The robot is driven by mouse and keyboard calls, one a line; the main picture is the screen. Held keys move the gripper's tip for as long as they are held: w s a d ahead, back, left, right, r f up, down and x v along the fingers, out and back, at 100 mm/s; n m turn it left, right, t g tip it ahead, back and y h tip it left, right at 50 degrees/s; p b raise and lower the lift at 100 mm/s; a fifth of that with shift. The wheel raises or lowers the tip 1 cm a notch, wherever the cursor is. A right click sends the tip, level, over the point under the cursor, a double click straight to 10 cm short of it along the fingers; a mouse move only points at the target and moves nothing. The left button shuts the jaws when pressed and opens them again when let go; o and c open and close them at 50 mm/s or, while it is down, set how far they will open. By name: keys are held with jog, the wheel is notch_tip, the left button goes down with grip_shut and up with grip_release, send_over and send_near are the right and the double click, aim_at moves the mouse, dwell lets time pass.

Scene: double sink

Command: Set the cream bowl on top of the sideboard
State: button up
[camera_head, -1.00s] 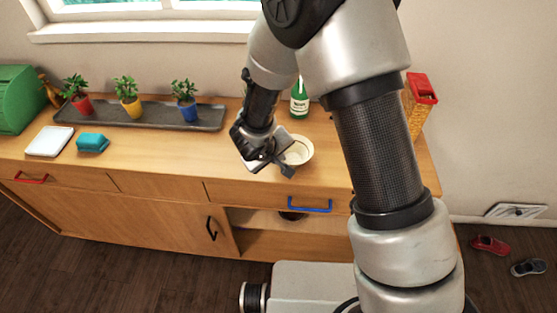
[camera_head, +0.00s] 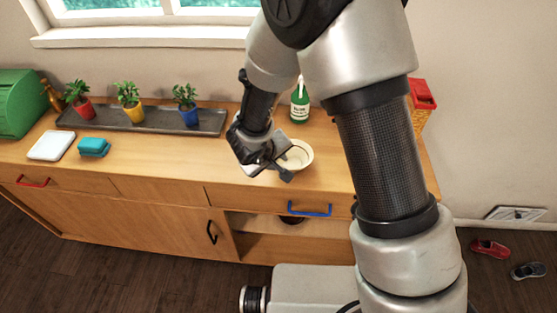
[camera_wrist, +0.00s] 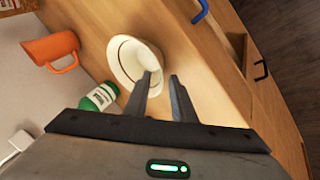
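The cream bowl (camera_head: 300,154) stands upright on the top of the wooden sideboard (camera_head: 240,184), near its front edge and right of centre. In the wrist view the bowl (camera_wrist: 126,62) looks empty. My gripper (camera_wrist: 163,84) is open at the bowl's near rim. One finger reaches over the inside of the bowl and the other is outside it, with a gap between them. Whether either finger touches the wall cannot be told. In the head view my gripper (camera_head: 282,160) partly hides the bowl's left side.
A green bottle (camera_head: 299,104) stands behind the bowl. An orange pitcher (camera_wrist: 52,50) is nearby. A grey tray (camera_head: 155,115) with potted plants, a teal sponge (camera_head: 94,147) and a white dish (camera_head: 51,145) lie left. A dark bowl (camera_head: 291,219) sits in the open compartment below.

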jog(key=p+v, duration=0.3)
jog(key=v, duration=0.7)
jog(key=w+a+r+m+t+y, duration=0.15)
jog(key=w+r+y, duration=0.3)
jog(key=r, duration=0.65)
notch_tip(320, 180, up, 10)
jog(key=s+d+y, duration=0.2)
jog(key=s+d+r+m+g+h, duration=0.1)
jog(key=s+d+r+m+h, duration=0.1)
jog(key=s+d, duration=0.7)
jog(key=s+d+r+m+g+h, duration=0.1)
jog(key=s+d+m, duration=0.3)
jog(key=s+d, duration=0.4)
jog(key=shift+s+d+r+h, duration=0.45)
jog(key=shift+d+h, duration=0.2)
jog(key=shift+d, duration=0.5)
jog(key=shift+a+r, duration=0.1)
